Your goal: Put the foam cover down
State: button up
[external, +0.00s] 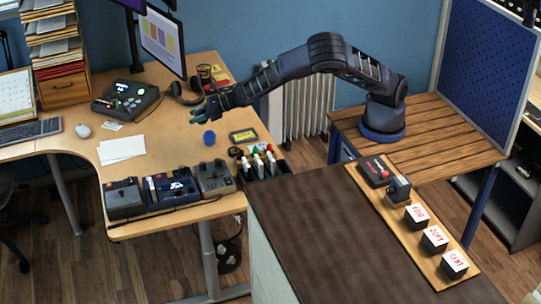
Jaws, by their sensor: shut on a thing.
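My gripper (197,116) is at the end of the outstretched arm, over the back part of the wooden desk. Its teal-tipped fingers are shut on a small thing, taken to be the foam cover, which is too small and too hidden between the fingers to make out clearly. A small blue rounded thing (209,137) shows just below and to the right of the fingers, apart from them in the picture. I cannot tell how high the gripper is above the desk (175,145).
Control boxes (215,177) line the desk's front edge, beside a black holder with markers (262,165). A dark gadget with a yellow screen (243,135) lies right of the blue thing. Headphones (186,92) and a monitor (162,40) are behind. White paper (121,149) lies left; bare desk lies between.

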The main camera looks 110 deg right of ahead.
jog(key=w+a+r+n+y, duration=0.2)
jog(key=w+a+y, duration=0.1)
jog(key=a, duration=0.8)
jog(key=w+a+r+n+y, duration=0.2)
jog(key=a+n+y, duration=0.1)
jog(key=a, duration=0.8)
jog(key=s+a+r+n+g+y, duration=0.1)
jog(key=a+r+n+y, duration=0.25)
jog(key=a, duration=0.85)
jog(key=s+a+r+n+g+y, duration=0.15)
jog(key=a+r, duration=0.25)
jog(key=a, duration=0.8)
notch_tip(320, 180, up, 20)
jog(key=n+g+y, duration=0.6)
jog(key=n+g, duration=0.2)
jog(key=n, duration=0.1)
send_over(334, 227)
notch_tip(334, 227, down, 19)
jog(key=shift+r, duration=0.1)
jog(key=shift+w+f, duration=0.1)
jog(key=shift+f, duration=0.1)
jog(key=o, duration=0.9)
jog(key=shift+o, duration=0.2)
jog(key=shift+r, duration=0.1)
